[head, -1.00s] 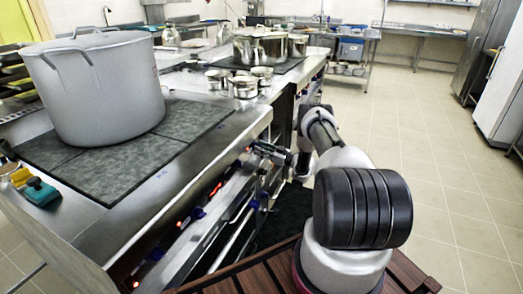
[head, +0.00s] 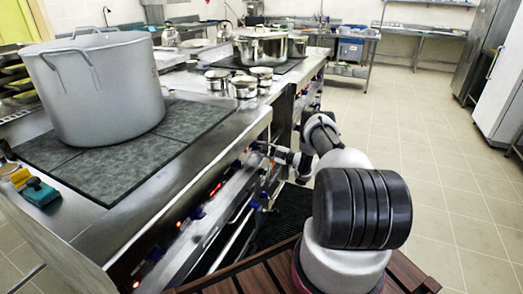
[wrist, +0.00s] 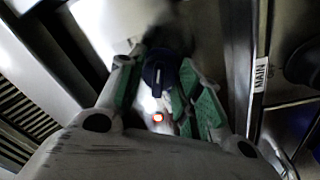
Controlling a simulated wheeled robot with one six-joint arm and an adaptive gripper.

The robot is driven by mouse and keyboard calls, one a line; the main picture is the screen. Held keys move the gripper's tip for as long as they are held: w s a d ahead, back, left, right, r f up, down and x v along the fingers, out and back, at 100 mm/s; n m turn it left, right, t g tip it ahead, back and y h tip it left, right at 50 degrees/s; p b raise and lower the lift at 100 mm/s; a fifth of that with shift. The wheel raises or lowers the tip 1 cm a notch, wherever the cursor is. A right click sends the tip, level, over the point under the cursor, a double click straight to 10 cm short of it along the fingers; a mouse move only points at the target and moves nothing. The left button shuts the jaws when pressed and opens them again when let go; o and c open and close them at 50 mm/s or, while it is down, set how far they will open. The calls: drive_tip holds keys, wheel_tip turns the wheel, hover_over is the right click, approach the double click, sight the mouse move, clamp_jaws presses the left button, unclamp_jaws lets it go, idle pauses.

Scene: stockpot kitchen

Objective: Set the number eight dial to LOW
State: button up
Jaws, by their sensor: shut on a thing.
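My gripper (wrist: 163,68) has its two green-padded fingers on either side of a dark blue dial (wrist: 157,76) in the wrist view, shut on it. A red light (wrist: 158,117) glows just below the dial. The dial's number and LOW mark cannot be read, so I cannot tell which dial it is or its setting. In the head view my gripper (head: 262,148) is at the far part of the stove's front panel (head: 207,200), and the dial it holds is hidden there.
A label reading MAIN (wrist: 261,74) is to the right in the wrist view. A large grey stockpot (head: 95,88) stands on the dark hob plates (head: 105,170). Several small steel pots (head: 243,88) sit farther back. The tiled floor (head: 445,190) to the right is clear.

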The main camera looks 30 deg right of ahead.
drive_tip(key=shift+n, duration=0.7)
drive_tip(key=o, duration=1)
drive_tip(key=shift+o, duration=0.2)
drive_tip(key=shift+s+d, duration=0.1)
drive_tip(key=v, duration=1.1)
drive_tip(key=shift+s+d, duration=0.25)
drive_tip(key=shift+d, duration=0.15)
